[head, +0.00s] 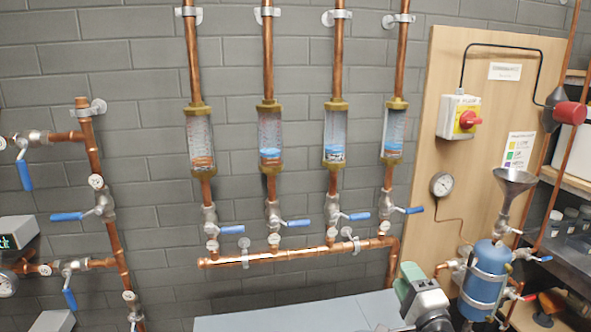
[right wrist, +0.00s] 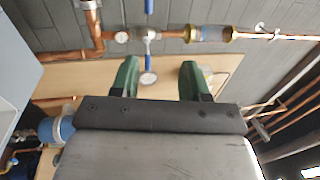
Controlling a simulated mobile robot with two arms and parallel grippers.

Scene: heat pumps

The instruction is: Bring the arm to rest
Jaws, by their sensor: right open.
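My right gripper (head: 408,281) shows at the bottom of the head view, right of centre, in front of the lower right end of the copper manifold pipe (head: 300,252). Its green fingers also show in the right wrist view (right wrist: 158,68), spread apart with nothing between them. The fingers appear clear of the pipework, though the exact distance is hard to tell. My left gripper is not in the head view.
Several sight glasses (head: 270,135) with blue-handled valves line the grey brick wall. A blue tank (head: 484,280) with a metal funnel (head: 515,182) stands right of my right gripper. A red switch (head: 468,119) is on the wooden board (head: 450,70). A pale surface (head: 290,316) lies below.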

